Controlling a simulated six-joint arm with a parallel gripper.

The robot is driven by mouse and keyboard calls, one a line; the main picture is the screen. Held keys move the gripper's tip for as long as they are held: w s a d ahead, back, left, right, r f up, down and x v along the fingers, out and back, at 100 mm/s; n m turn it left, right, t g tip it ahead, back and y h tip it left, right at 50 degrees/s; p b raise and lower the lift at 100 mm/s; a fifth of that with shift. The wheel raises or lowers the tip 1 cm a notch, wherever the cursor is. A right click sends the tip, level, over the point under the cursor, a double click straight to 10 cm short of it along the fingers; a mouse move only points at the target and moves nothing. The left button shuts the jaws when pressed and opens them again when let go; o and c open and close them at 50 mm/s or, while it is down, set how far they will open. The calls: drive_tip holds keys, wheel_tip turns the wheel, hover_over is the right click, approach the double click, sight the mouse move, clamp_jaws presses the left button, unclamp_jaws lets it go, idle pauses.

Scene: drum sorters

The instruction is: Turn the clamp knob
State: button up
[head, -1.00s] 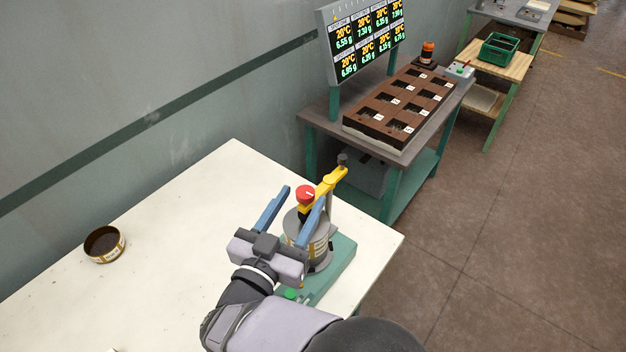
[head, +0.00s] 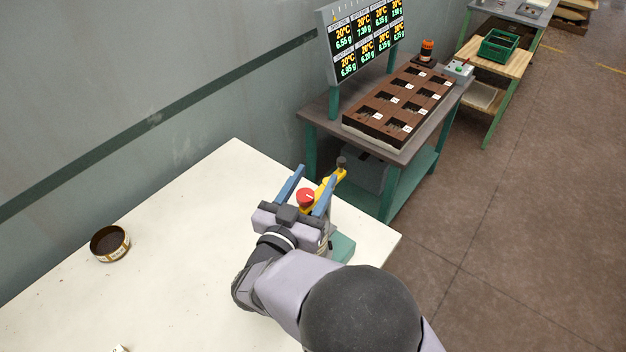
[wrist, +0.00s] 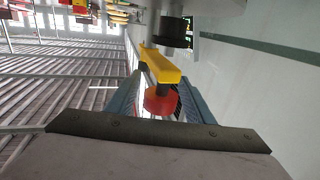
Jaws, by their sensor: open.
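The clamp knob (head: 306,196) is red and round and sits under or at the end of a yellow clamp arm (head: 330,186) on the green-based fixture (head: 342,247). In the wrist view the red knob (wrist: 160,101) shows between the two blue fingers, with the yellow arm (wrist: 160,66) reaching away from it. My gripper (head: 309,186) is open, one blue finger on each side of the knob. I cannot tell whether either finger touches it. My wrist hides most of the fixture and the can that stood on it.
An open round tin (head: 110,243) stands on the left of the white table (head: 190,220). A second bench holds a brown compartment tray (head: 398,104) and a display panel (head: 364,42). The table's middle is clear.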

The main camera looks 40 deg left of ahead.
drive_tip(key=c, duration=1.1)
drive_tip(key=shift+o, duration=0.3)
drive_tip(key=m+h, duration=0.1)
drive_tip(key=m+h+b, duration=0.1)
drive_tip(key=h, duration=0.1)
drive_tip(key=shift+w+d+f+t, duration=0.1)
drive_tip(key=shift+d+t, duration=0.2)
drive_tip(key=shift+d+m+h+b, duration=0.25)
drive_tip(key=shift+m+h, duration=0.45)
drive_tip(key=shift+h, duration=0.4)
drive_tip(key=shift+d+m+h+b, duration=0.25)
drive_tip(key=shift+m+h, duration=0.45)
drive_tip(key=shift+h, duration=0.4)
drive_tip(key=o, duration=1)
drive_tip(key=shift+o, duration=0.2)
